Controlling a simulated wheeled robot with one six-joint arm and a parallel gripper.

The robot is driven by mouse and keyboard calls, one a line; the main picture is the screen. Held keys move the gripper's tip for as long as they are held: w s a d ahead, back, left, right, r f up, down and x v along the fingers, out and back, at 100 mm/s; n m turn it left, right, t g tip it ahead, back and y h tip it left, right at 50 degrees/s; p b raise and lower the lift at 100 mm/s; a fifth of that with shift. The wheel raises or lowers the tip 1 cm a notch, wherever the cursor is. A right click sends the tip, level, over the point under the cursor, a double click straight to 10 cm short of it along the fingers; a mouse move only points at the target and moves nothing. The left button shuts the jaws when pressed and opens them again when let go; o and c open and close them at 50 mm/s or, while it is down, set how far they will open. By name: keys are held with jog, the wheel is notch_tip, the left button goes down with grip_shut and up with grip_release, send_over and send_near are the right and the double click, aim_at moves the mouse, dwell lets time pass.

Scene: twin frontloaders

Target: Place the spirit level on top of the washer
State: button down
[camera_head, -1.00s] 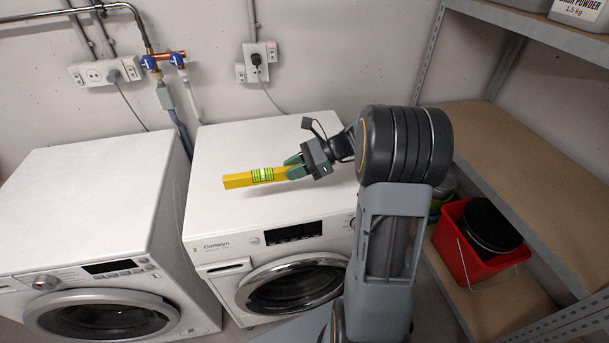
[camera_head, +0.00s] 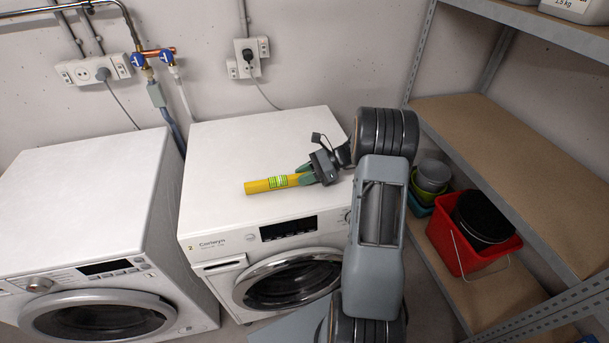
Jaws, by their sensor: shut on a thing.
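The yellow spirit level (camera_head: 264,185) with a green vial window is in the head view, over the front part of the right washer's white top (camera_head: 225,150). My gripper (camera_head: 306,175) is shut on its right end, with the level pointing left. The level looks roughly horizontal and low over the top; I cannot tell whether it touches. The right washer has a door and dark display on its front. The fingers hide the level's right end.
A second washer (camera_head: 80,190) stands to the left, its top clear. Pipes and taps (camera_head: 152,58) and sockets (camera_head: 247,58) are on the back wall. At right, a shelf unit (camera_head: 500,150) holds a red bucket (camera_head: 460,250) and pots. The right washer's top is otherwise bare.

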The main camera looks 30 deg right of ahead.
jog(key=shift+f, duration=0.15)
jog(key=c, duration=1)
grip_release()
jog(key=shift+o, duration=0.2)
